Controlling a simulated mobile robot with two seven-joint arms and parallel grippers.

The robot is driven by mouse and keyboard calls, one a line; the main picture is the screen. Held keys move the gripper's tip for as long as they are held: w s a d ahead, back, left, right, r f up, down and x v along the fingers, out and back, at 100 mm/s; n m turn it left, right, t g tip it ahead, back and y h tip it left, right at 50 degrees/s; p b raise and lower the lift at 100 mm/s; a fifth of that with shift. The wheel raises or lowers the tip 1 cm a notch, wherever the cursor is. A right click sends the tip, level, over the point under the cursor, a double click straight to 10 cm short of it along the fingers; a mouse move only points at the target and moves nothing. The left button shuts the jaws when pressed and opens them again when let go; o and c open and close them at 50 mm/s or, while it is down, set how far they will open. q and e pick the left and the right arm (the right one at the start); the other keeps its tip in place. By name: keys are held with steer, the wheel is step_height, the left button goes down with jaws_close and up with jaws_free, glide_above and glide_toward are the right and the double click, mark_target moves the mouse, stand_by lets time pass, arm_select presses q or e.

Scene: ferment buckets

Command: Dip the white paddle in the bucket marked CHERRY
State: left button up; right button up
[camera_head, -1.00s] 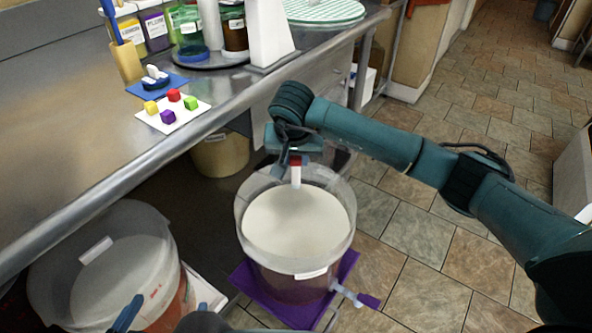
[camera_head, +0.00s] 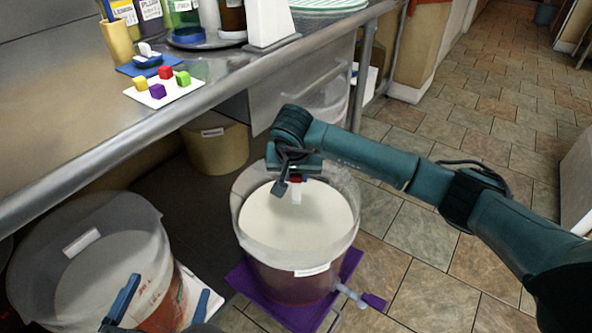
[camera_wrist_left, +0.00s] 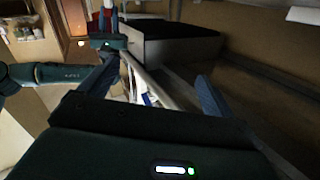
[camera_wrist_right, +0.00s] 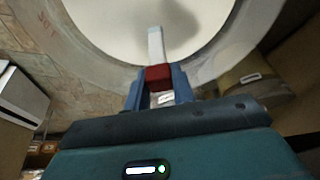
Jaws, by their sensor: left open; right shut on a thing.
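My right gripper (camera_head: 293,180) is shut on the red grip of the white paddle (camera_head: 297,196), over a clear bucket (camera_head: 258,240) with a cream surface inside and dark red contents below. In the right wrist view the paddle (camera_wrist_right: 156,44) points away from the red grip (camera_wrist_right: 158,76) over the bucket's round opening. I cannot tell whether its tip touches the surface. The white label (camera_head: 312,270) on this bucket is too small to read. A second clear bucket (camera_head: 150,225) with orange-red contents stands at the lower left; its label is unreadable. My left gripper (camera_wrist_left: 160,85) is open and empty.
The first bucket stands on a purple mat (camera_head: 350,268) with a spigot (camera_head: 350,293) sticking out. A tan bucket (camera_head: 215,150) stands under the steel counter (camera_head: 80,150). Coloured cubes lie on a white card (camera_head: 187,91). Tiled floor is free at the right.

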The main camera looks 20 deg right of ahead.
mark_target(296, 196)
step_height(296, 196, down, 4)
steer(key=shift+r+b, duration=0.1)
steer(key=shift+b, duration=1.1)
arm_select(q)
steer(key=shift+d+m+t+h+b, duration=0.3)
steer(key=shift+d+t+h+b, duration=0.5)
steer(key=shift+h+b, duration=0.55)
arm_select(e)
steer(key=shift+f, duration=2.1)
arm_select(q)
steer(key=shift+r, duration=0.1)
